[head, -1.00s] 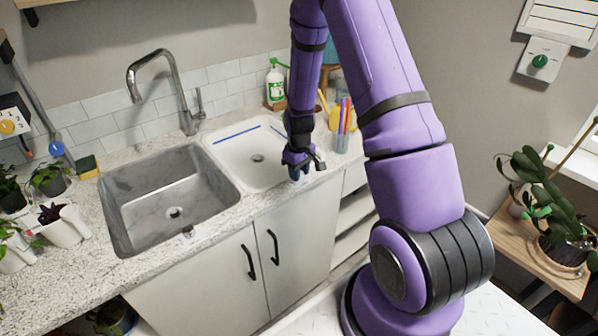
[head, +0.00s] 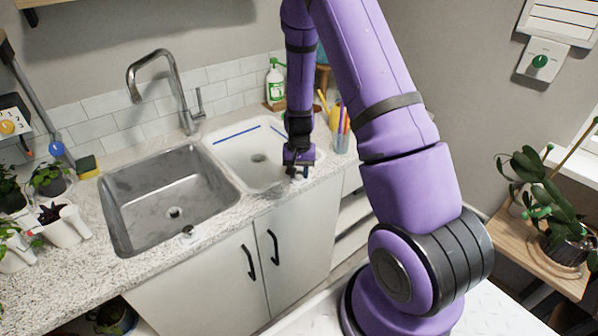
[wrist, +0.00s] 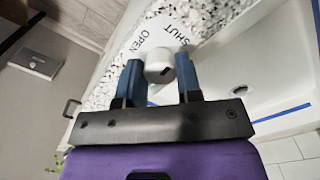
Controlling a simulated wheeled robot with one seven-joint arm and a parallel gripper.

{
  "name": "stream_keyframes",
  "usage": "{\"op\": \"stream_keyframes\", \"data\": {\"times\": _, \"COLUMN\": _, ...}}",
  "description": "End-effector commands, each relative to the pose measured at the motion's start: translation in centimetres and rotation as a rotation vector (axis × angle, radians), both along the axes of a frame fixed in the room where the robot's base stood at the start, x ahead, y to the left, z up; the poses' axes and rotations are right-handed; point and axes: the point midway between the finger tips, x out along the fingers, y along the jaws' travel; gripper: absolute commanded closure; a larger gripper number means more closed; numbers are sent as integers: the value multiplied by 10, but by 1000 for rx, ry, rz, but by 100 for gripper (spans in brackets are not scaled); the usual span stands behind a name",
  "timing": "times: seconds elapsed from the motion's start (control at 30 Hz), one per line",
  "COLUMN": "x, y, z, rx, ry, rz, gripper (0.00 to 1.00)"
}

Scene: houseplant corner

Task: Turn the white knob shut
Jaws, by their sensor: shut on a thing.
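The white knob (wrist: 159,64) sits in the wrist view on a white plate (wrist: 152,40) marked OPEN and SHUT. The plate lies on the speckled counter beside the white basin. My gripper (wrist: 160,76) has its two blue fingers on either side of the knob, shut on it. A small dark mark shows on the knob's lower right; I cannot tell which word it points to. In the head view my gripper (head: 299,171) points down at the counter's front edge by the white basin (head: 270,174), and hides the knob.
A steel sink (head: 170,225) with a tall faucet (head: 165,80) is to the left. A cup of coloured sticks (head: 341,138) and a green-labelled bottle (head: 275,82) stand behind my gripper.

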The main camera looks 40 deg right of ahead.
Motion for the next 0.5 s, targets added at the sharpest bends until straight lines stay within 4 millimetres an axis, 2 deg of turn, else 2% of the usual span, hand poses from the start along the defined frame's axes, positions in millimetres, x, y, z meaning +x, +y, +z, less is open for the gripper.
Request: {"op": "stream_keyframes", "data": {"times": 0.5, "x": 1, "y": 0, "z": 0, "rx": 0, "ry": -1, "rz": -106, "gripper": 91}}
